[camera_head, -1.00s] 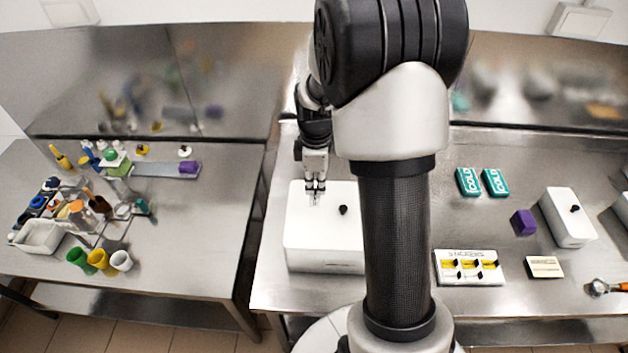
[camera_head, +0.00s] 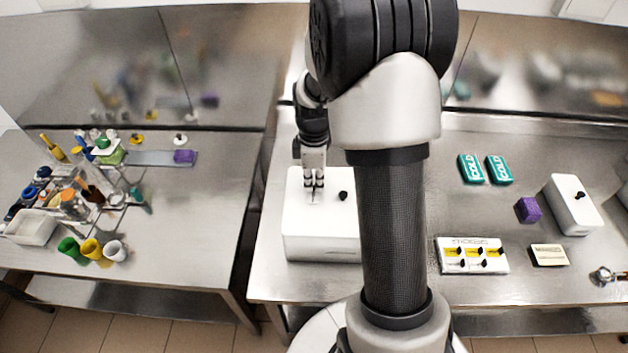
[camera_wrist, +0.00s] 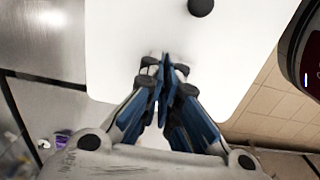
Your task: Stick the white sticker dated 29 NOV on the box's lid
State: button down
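The white box (camera_head: 322,246) with a flat white lid (camera_head: 327,213) and a small black knob (camera_head: 343,195) stands on the steel table. My gripper (camera_head: 313,187) points down at the lid, left of the knob. In the wrist view my gripper (camera_wrist: 164,68) has its fingertips drawn close together, just over or touching the plain white lid (camera_wrist: 118,40); the black knob (camera_wrist: 200,6) is at the top. A small dark mark shows under the tips. I cannot make out a white sticker or its date between them. A sticker board (camera_head: 472,269) carries several yellow pieces and dark tabs.
Right of my arm lie two teal COLD packs (camera_head: 470,168), a purple block (camera_head: 528,209), a smaller white box (camera_head: 573,205), and a cream card (camera_head: 549,255). A separate left table (camera_head: 190,220) holds cups, bottles and a rack. The lid around my gripper is clear.

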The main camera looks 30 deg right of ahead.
aim_at(314, 186)
jog(key=shift+f, duration=0.35)
dwell(0.4)
jog(key=c, duration=2.3)
grip_release()
jog(key=o, duration=0.6)
jog(key=shift+o, duration=0.3)
jog(key=o, duration=0.5)
jog(key=shift+r, duration=0.1)
jog(key=shift+r+p, duration=2.5)
jog(key=shift+r, duration=1)
